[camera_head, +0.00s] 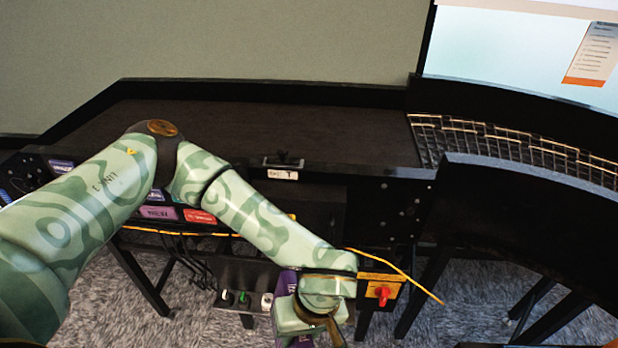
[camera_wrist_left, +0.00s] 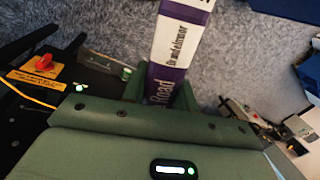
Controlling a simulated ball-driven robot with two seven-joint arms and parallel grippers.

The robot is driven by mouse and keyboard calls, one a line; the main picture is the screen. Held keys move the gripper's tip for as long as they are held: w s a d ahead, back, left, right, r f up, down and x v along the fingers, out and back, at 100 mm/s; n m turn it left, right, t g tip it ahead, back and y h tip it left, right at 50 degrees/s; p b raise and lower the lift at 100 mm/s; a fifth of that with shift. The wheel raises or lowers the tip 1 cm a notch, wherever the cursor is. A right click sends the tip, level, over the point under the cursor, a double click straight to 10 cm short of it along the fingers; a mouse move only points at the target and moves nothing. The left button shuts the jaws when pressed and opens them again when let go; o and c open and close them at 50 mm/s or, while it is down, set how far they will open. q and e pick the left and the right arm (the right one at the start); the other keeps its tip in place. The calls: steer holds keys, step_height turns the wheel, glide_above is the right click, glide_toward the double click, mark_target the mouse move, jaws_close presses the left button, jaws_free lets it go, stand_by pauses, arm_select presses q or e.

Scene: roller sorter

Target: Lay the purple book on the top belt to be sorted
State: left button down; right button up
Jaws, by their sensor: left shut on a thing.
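The purple book shows its white and purple spine with lettering in the left wrist view (camera_wrist_left: 178,45). In the head view only a purple strip of the book (camera_head: 286,284) shows beside my left gripper (camera_head: 308,325). My left gripper, also in the left wrist view (camera_wrist_left: 160,92), is shut on the book and holds it in front of the sorter, lower than the belt. The top belt (camera_head: 230,130) is a dark flat surface behind my arm, and its visible part is bare. My right gripper is not in view.
A curved roller track (camera_head: 510,148) continues to the right of the belt, behind a black side wall (camera_head: 530,200). A control box with a red switch (camera_head: 382,293) sits below the belt. A yellow cable (camera_head: 395,268) hangs near it. A screen (camera_head: 530,50) stands at the back right.

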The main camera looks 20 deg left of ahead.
arm_select(q)
steer(key=w+d+r+n+g+h+p, duration=0.25)
steer(key=w+r+n+h+p, duration=0.2)
steer(key=r+n, duration=0.5)
steer(key=w+d+r+n+g+h+p, duration=0.1)
steer(key=w+d+r+n+h+p, duration=0.35)
steer(key=r+n, duration=0.45)
steer(key=w+a+r+n+t+p, duration=0.1)
steer(key=w+a+n+t+p, duration=1.1)
steer(key=n, duration=0.8)
steer(key=shift+w+a+t+h, duration=0.4)
steer(key=shift+w+a+t, duration=0.25)
steer(key=shift+a+t, duration=0.55)
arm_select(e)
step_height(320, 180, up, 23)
arm_select(q)
steer(key=shift+n, duration=0.35)
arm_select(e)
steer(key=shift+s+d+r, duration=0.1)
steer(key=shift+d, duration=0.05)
